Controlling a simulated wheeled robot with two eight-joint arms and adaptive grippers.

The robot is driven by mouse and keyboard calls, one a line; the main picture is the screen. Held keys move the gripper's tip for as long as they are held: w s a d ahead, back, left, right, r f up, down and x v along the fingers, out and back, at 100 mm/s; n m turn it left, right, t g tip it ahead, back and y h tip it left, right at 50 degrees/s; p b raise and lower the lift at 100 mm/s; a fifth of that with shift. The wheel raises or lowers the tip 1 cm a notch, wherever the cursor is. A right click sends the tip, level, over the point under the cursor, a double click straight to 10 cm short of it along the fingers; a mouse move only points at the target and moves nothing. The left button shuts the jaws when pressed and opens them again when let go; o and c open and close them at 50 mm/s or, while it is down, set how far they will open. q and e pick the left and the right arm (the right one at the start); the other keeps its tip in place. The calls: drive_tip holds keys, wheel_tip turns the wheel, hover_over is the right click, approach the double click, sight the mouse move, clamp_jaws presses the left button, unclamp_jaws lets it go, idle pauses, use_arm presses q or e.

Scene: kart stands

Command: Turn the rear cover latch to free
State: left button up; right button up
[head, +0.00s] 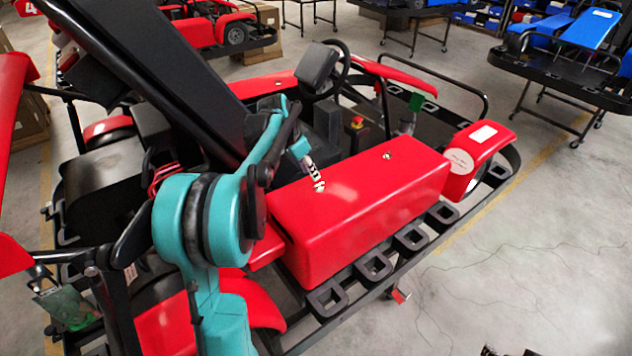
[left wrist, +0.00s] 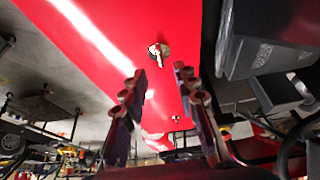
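The long red cover (head: 370,205) lies along the near side of the kart, with a small metal latch (head: 387,155) on its top toward the far end. My left gripper (head: 318,180) is over the cover's top, near the other end. In the left wrist view the fingers of my left gripper (left wrist: 160,82) stand apart with nothing between them. A metal latch (left wrist: 158,54) shows just beyond the fingertips, apart from them. A second, smaller latch (left wrist: 177,118) shows farther along the red surface. I cannot tell which latch is the rear one. Small dark tips at the head view's bottom edge may be my right gripper.
The steering wheel (head: 342,66) and a red-and-yellow button (head: 357,123) stand behind the cover. A black frame with square loops (head: 412,238) runs along its near side. Blue karts (head: 590,28) stand at the back right. The floor at right is clear.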

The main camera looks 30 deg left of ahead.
sight(318, 184)
use_arm(q)
drive_tip(key=x, duration=0.6)
drive_tip(key=shift+w+f+b, duration=0.2)
drive_tip(key=shift+f+b, duration=0.05)
drive_tip(key=shift+b, duration=0.05)
drive_tip(key=shift+c, duration=0.3)
clamp_jaws()
